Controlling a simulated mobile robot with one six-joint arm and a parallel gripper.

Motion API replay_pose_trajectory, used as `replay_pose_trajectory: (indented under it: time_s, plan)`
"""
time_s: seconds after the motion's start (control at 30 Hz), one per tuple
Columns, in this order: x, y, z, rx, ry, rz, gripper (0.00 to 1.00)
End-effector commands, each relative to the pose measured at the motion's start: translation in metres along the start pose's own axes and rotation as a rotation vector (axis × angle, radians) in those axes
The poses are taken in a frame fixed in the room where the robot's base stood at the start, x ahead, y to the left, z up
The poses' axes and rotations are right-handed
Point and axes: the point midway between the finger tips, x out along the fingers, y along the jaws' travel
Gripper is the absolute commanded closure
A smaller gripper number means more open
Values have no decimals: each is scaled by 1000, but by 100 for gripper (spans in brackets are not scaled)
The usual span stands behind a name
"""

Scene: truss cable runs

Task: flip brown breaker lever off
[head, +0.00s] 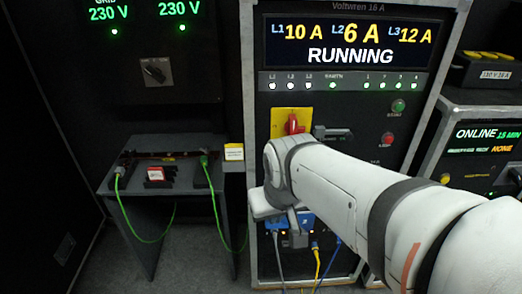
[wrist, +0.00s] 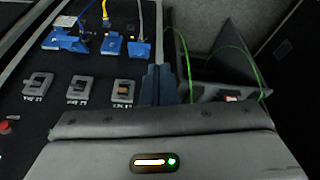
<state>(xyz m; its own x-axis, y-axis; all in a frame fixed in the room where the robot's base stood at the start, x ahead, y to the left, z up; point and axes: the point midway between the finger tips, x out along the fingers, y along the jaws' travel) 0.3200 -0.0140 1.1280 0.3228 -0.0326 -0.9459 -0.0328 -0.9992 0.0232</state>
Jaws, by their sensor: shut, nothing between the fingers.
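The brown breaker lever (wrist: 123,86) sits in the rightmost of a row of three breakers in the wrist view; I cannot tell its on or off position. The middle breaker (wrist: 82,88) has a dark lever and the left breaker (wrist: 38,86) a grey one. My gripper (wrist: 158,84) is shut and empty, with its fingertips just right of the brown lever's breaker. I cannot tell whether they touch the panel. In the head view my arm hides the breakers, and the gripper shows only partly beside the rack's lower front.
Blue plugs (wrist: 111,46) with blue, yellow and grey cables stand beyond the breakers. The rack display (head: 345,43) reads RUNNING, with L1 10 A, L2 6 A, L3 12 A. A red rotary switch (head: 292,124) sits above my wrist. A small table (head: 185,190) with green cables stands left.

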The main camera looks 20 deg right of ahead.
Motion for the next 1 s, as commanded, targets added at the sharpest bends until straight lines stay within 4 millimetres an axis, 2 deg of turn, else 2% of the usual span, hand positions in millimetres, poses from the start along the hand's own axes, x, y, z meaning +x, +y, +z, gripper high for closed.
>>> replay_pose_trajectory:
  time_s: [0.2, 0.3, 0.4, 0.53, 0.6, 1.0]
  plan:
    - [42, 57, -83, 122, 178, 106, 100]
    - [64, 83, -118, 162, 274, 130, 100]
    - [82, 105, -145, 191, 356, 135, 100]
    - [98, 123, -165, 218, 429, 133, 100]
    - [103, 125, -171, 217, 451, 113, 100]
    - [106, 128, -176, 220, 471, 111, 100]
